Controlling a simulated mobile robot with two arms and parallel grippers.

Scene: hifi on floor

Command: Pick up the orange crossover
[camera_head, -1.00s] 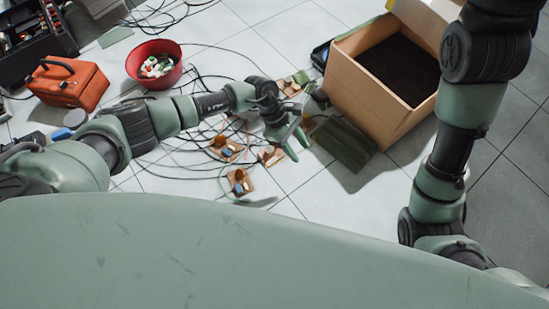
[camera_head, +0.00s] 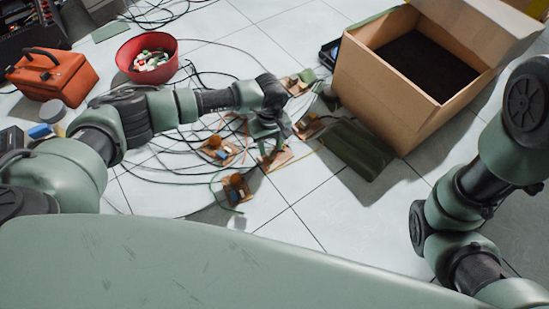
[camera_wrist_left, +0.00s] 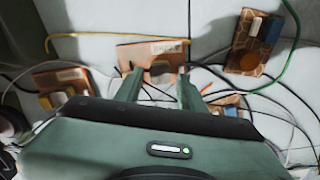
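Several orange-brown crossover boards with small parts and wires lie on the tiled floor; I cannot tell which one the task means. One crossover (camera_head: 277,160) lies under my left gripper (camera_head: 270,148). In the left wrist view this crossover (camera_wrist_left: 152,50), with a pale label, lies just beyond and between the fingertips. There my left gripper (camera_wrist_left: 159,78) is open, fingers apart and pointing at the board. Other crossovers lie nearby: one nearer my base (camera_head: 236,189), one to the left (camera_head: 219,151), one to the right (camera_head: 309,127). My right gripper is out of view.
Black, green and white cables (camera_head: 180,160) tangle around the boards. An open cardboard box (camera_head: 385,95) and a dark green case (camera_head: 357,148) stand to the right. A red bowl (camera_head: 147,45) and an orange bag (camera_head: 52,76) are at the left. Front floor tiles are clear.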

